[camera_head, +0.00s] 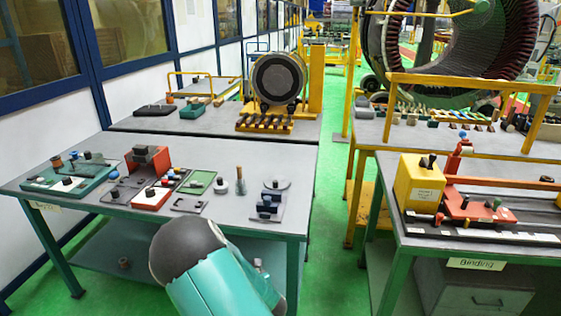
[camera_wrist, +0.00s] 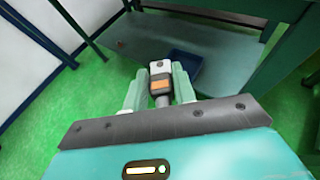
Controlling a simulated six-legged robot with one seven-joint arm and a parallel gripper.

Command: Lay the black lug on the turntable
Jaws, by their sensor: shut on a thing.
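My gripper (camera_wrist: 158,88) is shut on the black lug (camera_wrist: 160,77). The lug is a dark piece with a pale metal end with a hole and an orange patch. It stands up between the two pale green fingers, clear of any surface. In the head view, the gripper and the lug are hidden. A small grey disc (camera_head: 277,184), which looks like the turntable, sits at the right end of the items on the near left table (camera_head: 240,222). It is apart from my gripper.
A red fixture (camera_head: 150,197), a green board (camera_head: 72,172) and a post on a round base (camera_head: 240,185) stand on the left table. A lower shelf (camera_wrist: 185,48) shows in the wrist view. Green floor lies between the left table and the right bench (camera_head: 480,247).

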